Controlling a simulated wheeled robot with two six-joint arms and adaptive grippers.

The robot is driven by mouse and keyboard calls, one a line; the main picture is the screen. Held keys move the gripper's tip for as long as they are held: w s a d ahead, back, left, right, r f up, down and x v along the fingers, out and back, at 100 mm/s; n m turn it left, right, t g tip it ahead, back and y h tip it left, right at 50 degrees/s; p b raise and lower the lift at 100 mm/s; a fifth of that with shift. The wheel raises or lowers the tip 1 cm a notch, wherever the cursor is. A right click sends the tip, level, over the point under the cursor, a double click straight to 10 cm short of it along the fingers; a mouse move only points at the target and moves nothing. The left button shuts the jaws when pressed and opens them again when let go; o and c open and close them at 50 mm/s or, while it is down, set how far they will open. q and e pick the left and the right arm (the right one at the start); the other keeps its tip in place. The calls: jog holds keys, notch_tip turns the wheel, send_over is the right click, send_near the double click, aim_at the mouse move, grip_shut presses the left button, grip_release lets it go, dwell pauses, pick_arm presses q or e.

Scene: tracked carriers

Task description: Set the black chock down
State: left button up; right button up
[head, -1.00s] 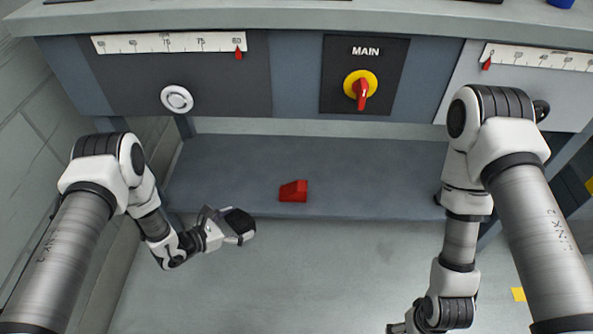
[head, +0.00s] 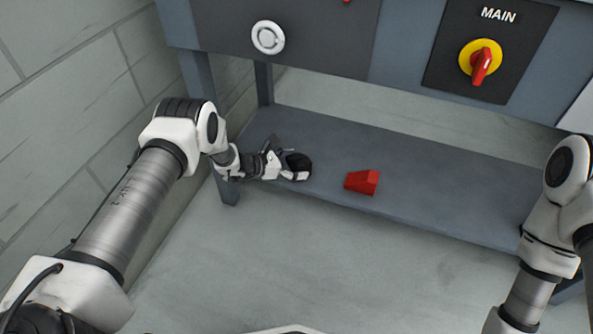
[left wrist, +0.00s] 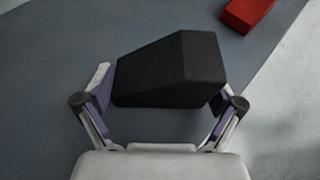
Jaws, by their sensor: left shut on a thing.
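The black chock (left wrist: 170,72) is a dark wedge-like block between the two fingers of my left gripper (left wrist: 160,95) in the left wrist view. The fingers press on its left and right sides. In the head view the left gripper (head: 293,172) is over the left part of the grey lower shelf (head: 420,170), with the black chock (head: 299,163) at its tip. I cannot tell whether the chock touches the shelf. My right gripper is out of the head view; only part of its arm shows at the right edge.
A red chock (head: 362,181) lies on the shelf near its front edge, right of the left gripper; it also shows in the left wrist view (left wrist: 246,12). A shelf leg (head: 225,185) and a block wall (head: 75,100) are at left. The MAIN switch (head: 480,62) is above.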

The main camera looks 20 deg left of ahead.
pick_arm(q)
jog(key=o, duration=1.1)
jog(key=shift+f, duration=0.15)
jog(key=shift+c, duration=0.2)
